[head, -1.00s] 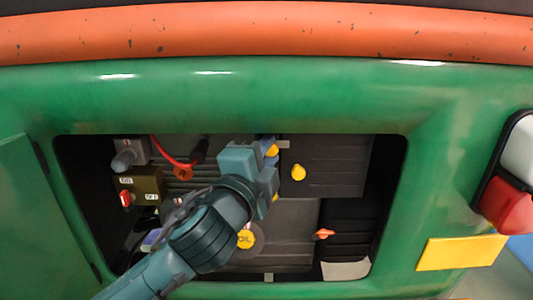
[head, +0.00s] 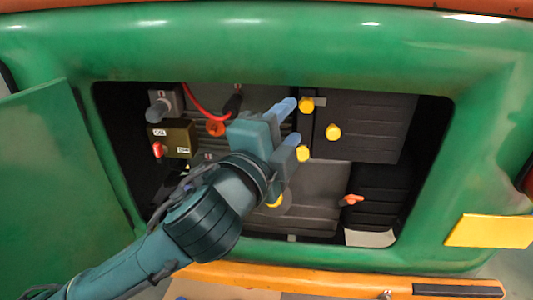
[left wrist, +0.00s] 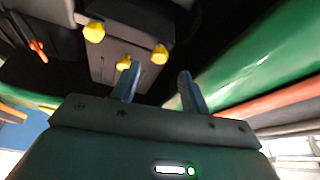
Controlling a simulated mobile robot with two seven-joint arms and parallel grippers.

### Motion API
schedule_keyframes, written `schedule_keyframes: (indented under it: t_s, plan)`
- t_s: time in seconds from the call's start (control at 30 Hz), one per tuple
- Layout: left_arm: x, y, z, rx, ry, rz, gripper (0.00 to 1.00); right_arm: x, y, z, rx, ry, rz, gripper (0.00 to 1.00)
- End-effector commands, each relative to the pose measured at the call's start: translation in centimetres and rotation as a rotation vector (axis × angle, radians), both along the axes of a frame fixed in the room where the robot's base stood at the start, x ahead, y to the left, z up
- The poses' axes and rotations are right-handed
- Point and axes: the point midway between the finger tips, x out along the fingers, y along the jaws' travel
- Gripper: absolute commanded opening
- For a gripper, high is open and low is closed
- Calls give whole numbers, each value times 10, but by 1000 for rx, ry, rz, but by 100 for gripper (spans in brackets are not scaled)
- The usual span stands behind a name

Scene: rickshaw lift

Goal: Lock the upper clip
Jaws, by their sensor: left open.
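Inside the green rickshaw's opening is a dark ribbed box with small yellow pieces on it. The topmost yellow piece, which looks like the upper clip (head: 306,104), is at the box's left edge; I cannot tell if it is locked. A lower yellow clip (head: 302,153) is below it, and a yellow knob (head: 333,132) is on the box face to the right. My left gripper (head: 296,121) is open and empty, its blue fingers just left of the two clips. In the left wrist view, yellow pieces (left wrist: 124,62) show beyond the fingers (left wrist: 157,80). My right gripper is out of view.
The green frame (head: 260,58) surrounds the opening, and a green door (head: 65,180) stands open at left. A red switch (head: 157,149), a red cable (head: 200,108) and an orange handle (head: 352,200) are inside. An orange bar (head: 330,278) lies below.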

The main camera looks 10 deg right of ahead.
Motion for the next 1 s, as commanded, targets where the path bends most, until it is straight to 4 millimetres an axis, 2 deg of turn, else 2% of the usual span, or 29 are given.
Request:
schedule_keyframes:
  t_s: [0.2,0.4,0.83,0.93,1.0]
  plan:
    - [-36,28,-5,0,0,-2,45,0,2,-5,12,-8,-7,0]
    - [-53,42,-5,1,1,0,45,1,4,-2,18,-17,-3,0]
    - [-55,45,-7,-5,10,1,45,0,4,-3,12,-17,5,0]
    - [-48,47,-19,-46,69,6,45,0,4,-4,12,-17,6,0]
    - [-39,51,-36,-106,151,16,45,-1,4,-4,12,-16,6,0]
